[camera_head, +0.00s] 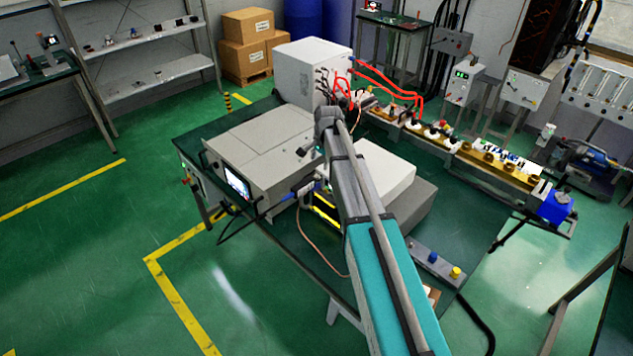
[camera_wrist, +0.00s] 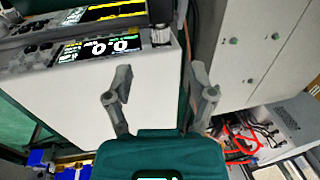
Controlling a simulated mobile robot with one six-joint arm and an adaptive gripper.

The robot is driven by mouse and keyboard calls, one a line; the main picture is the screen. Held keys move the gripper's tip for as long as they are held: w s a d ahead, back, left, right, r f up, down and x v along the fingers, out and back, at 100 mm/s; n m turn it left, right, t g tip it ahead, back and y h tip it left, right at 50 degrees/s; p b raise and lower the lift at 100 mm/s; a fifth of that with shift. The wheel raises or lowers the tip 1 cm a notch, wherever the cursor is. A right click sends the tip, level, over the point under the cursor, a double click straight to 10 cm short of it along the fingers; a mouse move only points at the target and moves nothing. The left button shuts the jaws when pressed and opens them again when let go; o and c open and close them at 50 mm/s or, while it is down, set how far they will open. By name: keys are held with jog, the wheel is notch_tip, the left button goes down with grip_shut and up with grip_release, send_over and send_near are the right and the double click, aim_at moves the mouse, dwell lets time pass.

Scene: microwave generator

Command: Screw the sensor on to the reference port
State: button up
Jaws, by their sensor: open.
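My gripper (camera_wrist: 160,85) is open in the wrist view, with nothing between its two fingers. Past the fingertips is a pale instrument (camera_wrist: 100,95) with a lit display (camera_wrist: 103,45) reading about 0.0. A small silver cylindrical fitting (camera_wrist: 160,36) is by the display's right end; I cannot tell whether it is the reference port or the sensor. In the head view, a blue-and-grey cylindrical part (camera_head: 303,188), possibly the sensor, lies near the yellow-lit panel (camera_head: 326,208), with a dark cable near it. My arm hides part of this area, and the fingertips are not clear there.
A grey instrument with a screen (camera_head: 237,181) stands left of my arm on the dark green table (camera_head: 290,255). A white cabinet (camera_head: 300,70) with red cables is behind. A waveguide bench (camera_head: 490,165) runs to the right. Open green floor (camera_head: 80,230) lies at left.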

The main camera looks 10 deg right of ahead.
aim_at(317, 176)
jog(key=shift+w+a+f+b, duration=0.15)
jog(key=shift+w+f+b, duration=0.05)
jog(key=shift+f+b, duration=1.15)
jog(key=shift+w+a+f+b, duration=0.15)
jog(key=shift+w+f+b, duration=0.1)
jog(key=shift+f+b, duration=1.05)
jog(key=shift+w+a+f+b, duration=0.15)
jog(key=shift+w+f+b, duration=0.05)
jog(key=shift+f+b, duration=1.15)
jog(key=shift+f, duration=0.15)
grip_shut()
